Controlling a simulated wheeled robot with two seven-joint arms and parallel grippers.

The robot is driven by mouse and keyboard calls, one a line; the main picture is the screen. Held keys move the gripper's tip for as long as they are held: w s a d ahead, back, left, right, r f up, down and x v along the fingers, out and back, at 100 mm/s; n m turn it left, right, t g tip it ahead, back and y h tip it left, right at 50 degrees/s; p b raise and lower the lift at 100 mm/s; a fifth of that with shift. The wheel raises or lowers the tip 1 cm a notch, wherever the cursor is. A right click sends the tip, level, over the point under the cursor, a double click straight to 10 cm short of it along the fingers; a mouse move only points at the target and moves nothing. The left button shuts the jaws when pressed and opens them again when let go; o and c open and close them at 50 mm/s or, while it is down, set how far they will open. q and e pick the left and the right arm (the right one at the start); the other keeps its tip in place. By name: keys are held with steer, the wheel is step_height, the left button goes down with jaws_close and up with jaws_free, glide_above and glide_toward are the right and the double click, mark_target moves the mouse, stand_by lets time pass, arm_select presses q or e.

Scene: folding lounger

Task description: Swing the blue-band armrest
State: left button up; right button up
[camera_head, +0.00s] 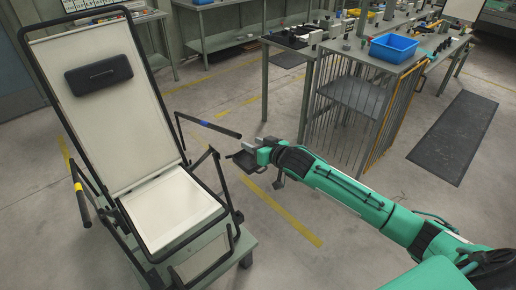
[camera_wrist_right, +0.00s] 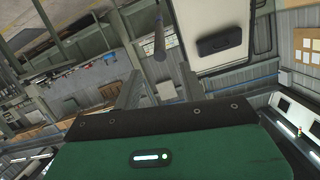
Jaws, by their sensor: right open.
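The lounger (camera_head: 105,105) stands at the left in the head view, with a black frame, cream back and seat and a dark headrest pad. Its blue-band armrest (camera_head: 225,131) is a black bar on the lounger's right side, sticking out to the right with a blue band near its middle. A dark bar, likely this armrest, shows in the right wrist view (camera_wrist_right: 158,42). My right gripper (camera_head: 246,152) is open and empty, just below and beyond the bar's free end, apparently apart from it. My left gripper is out of view.
The yellow-band armrest (camera_head: 82,203) is on the lounger's left side. The lounger stands on a low green-grey platform (camera_head: 240,248). A workbench (camera_head: 395,72) with a blue bin (camera_head: 395,47) stands behind my right arm. The floor between is clear.

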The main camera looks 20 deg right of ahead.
steer(key=shift+v, duration=0.9)
steer(key=s+d+f+m+g+h, duration=0.1)
steer(key=s+d+f+h, duration=0.15)
steer(key=f, duration=0.95)
steer(key=s+d+f+g+h, duration=0.1)
steer(key=d+f+g, duration=0.15)
steer(key=f, duration=0.85)
steer(key=s+d+f+g+h, duration=0.1)
steer(key=s+f, duration=0.6)
steer(key=f, duration=0.4)
steer(key=s+d+f+g, duration=0.1)
steer(key=s+f+g, duration=0.1)
steer(key=s+f, duration=0.75)
steer(key=s+a+f+g, duration=0.2)
steer(key=s+f, duration=0.5)
steer(key=s, duration=0.6)
steer(key=s+a+f+n+g, duration=0.1)
steer(key=s+f, duration=0.5)
steer(key=s, duration=0.7)
steer(key=s+a+f+g, duration=0.3)
steer(key=s+f, duration=0.4)
steer(key=s, duration=0.7)
steer(key=shift+a+f+n+g, duration=0.3)
steer(key=shift+f+n+g, duration=0.05)
steer(key=shift+n, duration=0.05)
